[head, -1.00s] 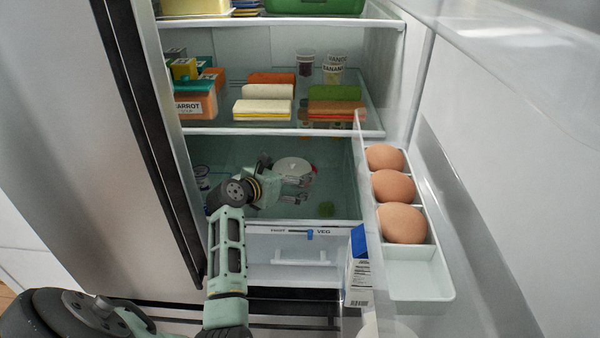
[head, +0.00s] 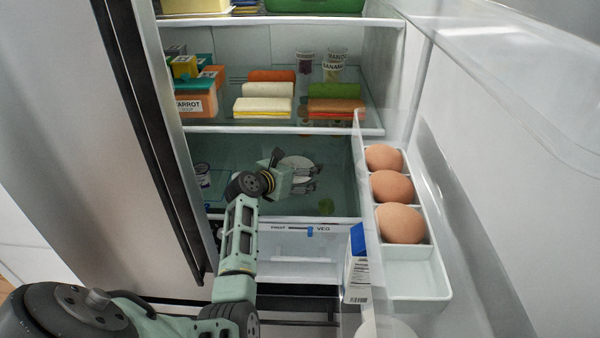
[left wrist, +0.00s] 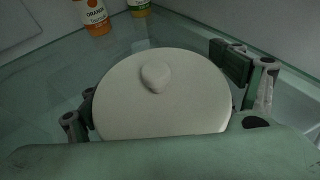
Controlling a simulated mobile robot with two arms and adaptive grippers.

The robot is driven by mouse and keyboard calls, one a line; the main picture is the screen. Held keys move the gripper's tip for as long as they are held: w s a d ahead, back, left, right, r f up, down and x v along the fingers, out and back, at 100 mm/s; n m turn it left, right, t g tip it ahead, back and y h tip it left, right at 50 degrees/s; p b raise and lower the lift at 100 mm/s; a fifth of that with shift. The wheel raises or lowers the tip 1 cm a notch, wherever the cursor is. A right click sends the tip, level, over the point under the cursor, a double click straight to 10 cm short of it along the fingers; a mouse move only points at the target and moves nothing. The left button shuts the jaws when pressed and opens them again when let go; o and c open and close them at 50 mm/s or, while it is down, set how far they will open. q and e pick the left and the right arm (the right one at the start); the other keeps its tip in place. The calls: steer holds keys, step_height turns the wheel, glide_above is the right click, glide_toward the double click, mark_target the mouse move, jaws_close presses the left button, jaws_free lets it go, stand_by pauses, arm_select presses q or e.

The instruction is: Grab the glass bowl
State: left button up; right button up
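A round white lid-like top with a small knob fills the middle of the left wrist view; I take it as the glass bowl (left wrist: 160,108). Its sides are hidden below. In the head view the bowl (head: 298,161) sits on the lower shelf, partly behind my left gripper (head: 312,178). In the left wrist view the fingers of my left gripper (left wrist: 155,85) are spread on either side of the round top. I cannot tell whether they touch it. My right gripper is not in view.
A glass shelf (head: 290,131) with stacked food blocks is above my left gripper. The fridge door rack with eggs (head: 391,187) stands at the right. An orange bottle (left wrist: 94,17) stands behind the bowl.

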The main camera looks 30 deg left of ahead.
mark_target(294, 160)
arm_select(q)
steer(key=c, duration=0.9)
steer(key=shift+r, duration=0.1)
steer(key=shift+c, duration=0.2)
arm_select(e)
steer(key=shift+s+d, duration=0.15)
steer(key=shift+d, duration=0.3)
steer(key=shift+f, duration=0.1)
arm_select(q)
steer(key=shift+w+r+b, duration=0.1)
steer(key=shift+r+b, duration=0.45)
steer(key=shift+r, duration=1.05)
steer(key=shift+w+a+r, duration=0.1)
steer(key=shift+w+a, duration=0.05)
steer(key=shift+a, duration=0.05)
steer(key=w+a+b, duration=0.4)
steer(key=w+a, duration=0.1)
steer(key=w+a+b, duration=0.4)
steer(key=w+a, duration=0.1)
steer(key=a, duration=0.1)
steer(key=shift+w+a+b, duration=0.6)
steer(key=shift+w+b, duration=0.05)
steer(key=shift+b, duration=0.3)
steer(key=shift+w+a+b, duration=0.2)
steer(key=shift+a+b, duration=0.1)
steer(key=shift+b, duration=0.15)
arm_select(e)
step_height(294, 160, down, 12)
